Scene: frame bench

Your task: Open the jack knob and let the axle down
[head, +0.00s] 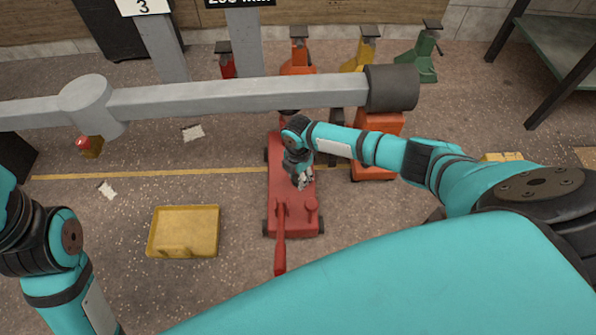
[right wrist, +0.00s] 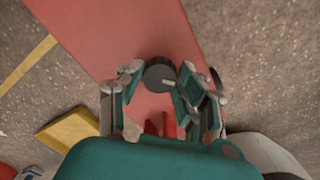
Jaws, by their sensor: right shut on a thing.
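The red floor jack (head: 279,180) stands on the floor, its far end under the grey axle (head: 220,97). Its red handle (head: 280,245) points toward me. The axle is a long bar with a dark hub (head: 392,88) at its right end. My right gripper (head: 303,180) is low over the jack body. In the right wrist view, the fingers of my right gripper (right wrist: 160,92) are shut on the round dark jack knob (right wrist: 158,70), which has a light mark. The gripper hides the knob in the head view. My left arm shows at the left, but its gripper is out of view.
A yellow tray (head: 185,207) lies left of the jack. An orange block-like stand (head: 375,165) is right of it. Red, orange, yellow (head: 363,50) and green (head: 418,60) stands line the back. A dark-legged table (head: 570,40) is at the far right.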

